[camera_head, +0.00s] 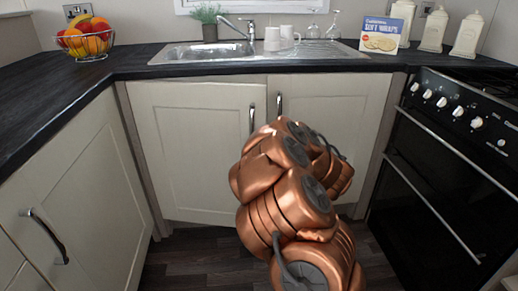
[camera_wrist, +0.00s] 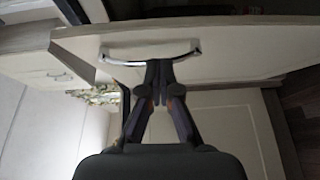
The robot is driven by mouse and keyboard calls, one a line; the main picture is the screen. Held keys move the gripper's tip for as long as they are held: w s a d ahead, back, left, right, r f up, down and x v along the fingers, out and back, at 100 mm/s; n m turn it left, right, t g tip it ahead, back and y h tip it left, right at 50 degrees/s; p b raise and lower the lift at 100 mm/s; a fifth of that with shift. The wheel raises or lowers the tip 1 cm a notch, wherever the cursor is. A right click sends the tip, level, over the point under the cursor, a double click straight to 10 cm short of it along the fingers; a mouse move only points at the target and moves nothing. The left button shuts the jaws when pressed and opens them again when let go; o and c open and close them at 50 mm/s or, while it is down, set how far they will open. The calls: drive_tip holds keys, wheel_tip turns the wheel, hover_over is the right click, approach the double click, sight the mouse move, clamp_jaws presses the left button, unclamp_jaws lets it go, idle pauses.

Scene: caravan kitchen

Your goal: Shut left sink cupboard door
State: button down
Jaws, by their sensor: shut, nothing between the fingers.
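The left sink cupboard door (camera_head: 195,150) is a cream panel below the sink, with an upright metal handle (camera_head: 252,119) near its right edge. It looks flush or nearly flush with the cupboard front; I cannot tell whether a small gap is left. In the head view my arm covers its lower right part and hides my gripper. In the wrist view my gripper (camera_wrist: 159,72) is shut and empty, its fingertips at a curved chrome handle (camera_wrist: 150,60) on a pale door panel (camera_wrist: 225,48). I cannot tell whether they touch it.
The right sink cupboard door (camera_head: 335,115) is beside it, partly behind my arm. A black oven (camera_head: 450,170) stands at the right, and another cream cupboard (camera_head: 85,190) at the left. The dark worktop (camera_head: 120,65) runs above. Some floor (camera_head: 195,255) is clear at the lower left.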

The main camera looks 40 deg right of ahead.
drive_tip(key=w+f+n+y+b, duration=0.1)
drive_tip(key=w+f+b, duration=0.1)
drive_tip(key=w, duration=0.7)
drive_tip(key=shift+f+t+y+b, duration=0.15)
drive_tip(key=shift+t+y+b, duration=0.2)
drive_tip(key=shift+b, duration=0.2)
drive_tip(key=shift+w+d, duration=0.1)
